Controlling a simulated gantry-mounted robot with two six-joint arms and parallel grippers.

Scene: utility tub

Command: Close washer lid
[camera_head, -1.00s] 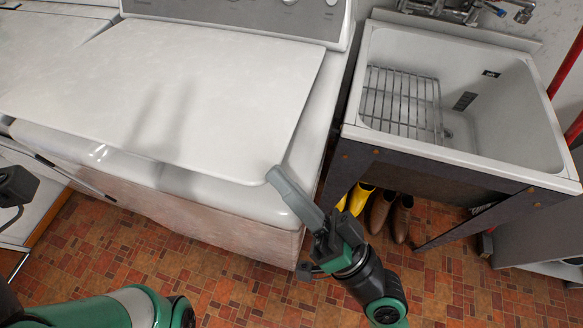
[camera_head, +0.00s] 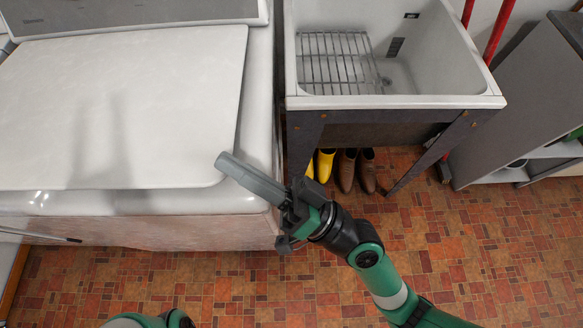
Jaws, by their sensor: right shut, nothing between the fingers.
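The white washer lid (camera_head: 120,110) lies nearly flat over the top of the washer (camera_head: 258,130) at the left of the head view. A narrow gap or shadow shows along its right edge, and I cannot tell whether it is fully down. My right gripper (camera_head: 222,160) is shut and empty. Its tip is at the lid's front right corner, and I cannot tell whether it touches. The left gripper is out of view; only a green part of my left arm shows at the bottom edge.
A white utility tub (camera_head: 400,102) with a wire rack (camera_head: 335,62) stands right of the washer. Yellow boots (camera_head: 325,165) and brown shoes (camera_head: 357,170) are on the floor under it. A grey shelf unit (camera_head: 520,100) is at the right. The tiled floor in front is clear.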

